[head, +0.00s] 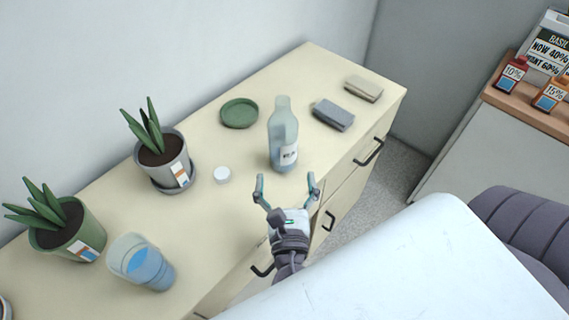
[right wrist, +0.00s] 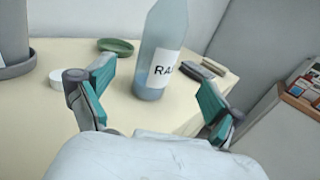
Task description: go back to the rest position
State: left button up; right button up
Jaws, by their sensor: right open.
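My right gripper (head: 287,188) is open and empty over the front edge of the cream cabinet. Its two teal-padded fingers also show spread in the right wrist view (right wrist: 156,105). A translucent bottle (head: 283,138) with a white label stands upright on the cabinet top, just beyond the fingertips. In the right wrist view the bottle (right wrist: 158,60) appears past the fingers, apart from them. My left gripper is not in view.
On the cream cabinet (head: 205,235) stand two potted plants (head: 163,158) (head: 68,228), a glass of blue liquid (head: 142,262), a white cap (head: 222,174), a green saucer (head: 239,113) and two blocks (head: 333,115) (head: 364,88). A purple seat (head: 525,225) is at right.

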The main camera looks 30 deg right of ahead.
jog(key=shift+s+a, duration=0.15)
jog(key=shift+s, duration=0.2)
dwell(0.3)
